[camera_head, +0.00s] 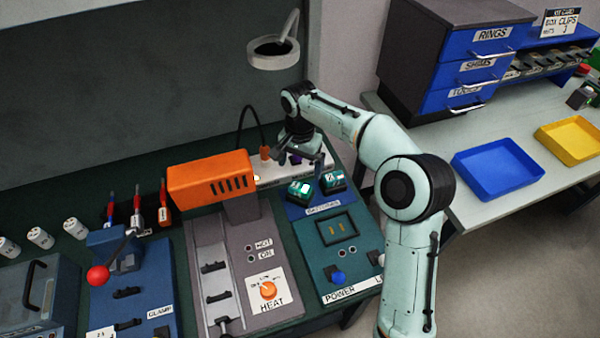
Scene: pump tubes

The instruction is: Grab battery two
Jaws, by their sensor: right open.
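Two green-and-black batteries stand side by side on a dark blue pad behind the power panel. One is the left battery (300,190) and the other is the right battery (333,181). Each has a small light label on top, but the numbers are too small to read surely. My right gripper (302,158) is open and empty. It hangs behind and above the batteries, over the white power strip, and appears apart from both. My left gripper is not in view.
The orange heater head (208,178) stands close to the left of the batteries. A power panel (338,228) lies in front of them. A white strip (268,172) with an orange plug is behind. Blue (497,167) and yellow (570,140) trays sit on the right table.

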